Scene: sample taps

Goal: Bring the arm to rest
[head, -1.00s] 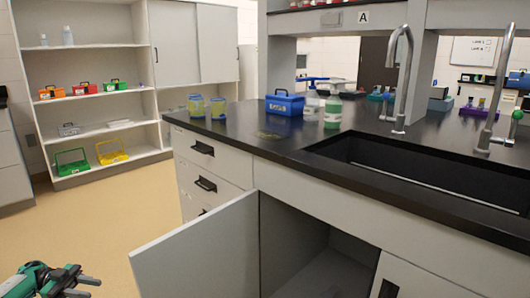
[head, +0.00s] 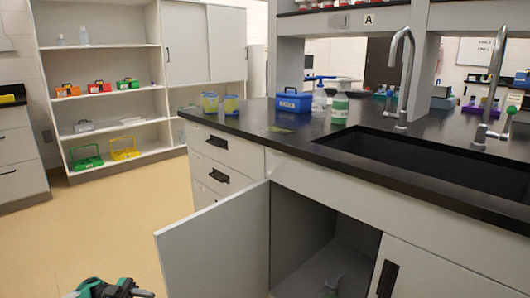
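My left gripper (head: 138,292) shows at the bottom left edge of the head view, over the floor and left of the open cabinet door. It is mostly cut off by the frame edge, so its fingers cannot be judged. I see nothing held in the visible part. My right gripper is out of view.
The cabinet door (head: 215,248) under the sink stands open toward me. Floor at left is clear.

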